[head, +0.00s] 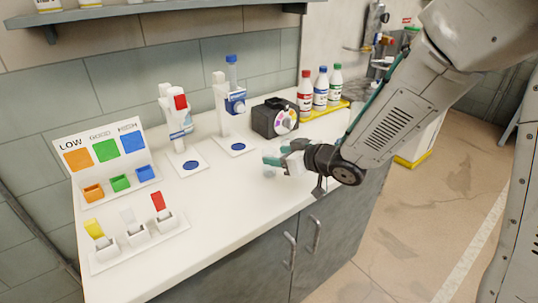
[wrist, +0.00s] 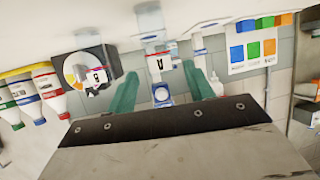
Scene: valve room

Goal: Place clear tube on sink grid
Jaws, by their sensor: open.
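My gripper (head: 274,157) is open above the front part of the white counter, to the right of the two dispensing stands. In the wrist view its teal fingers (wrist: 161,72) are spread apart, with a stand and its round blue pad seen between and beyond them. A small pale, see-through shape (head: 268,172) shows just below the fingertips in the head view; I cannot tell whether it is the clear tube. No sink grid is recognisable in either view.
A red-topped stand (head: 178,115) is left of the blue one. A black dial box (head: 274,118) and several capped bottles (head: 320,90) stand behind my gripper. Coloured sample bins (head: 119,183) and a rack of coloured flaps (head: 138,233) fill the counter's left. The front middle is clear.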

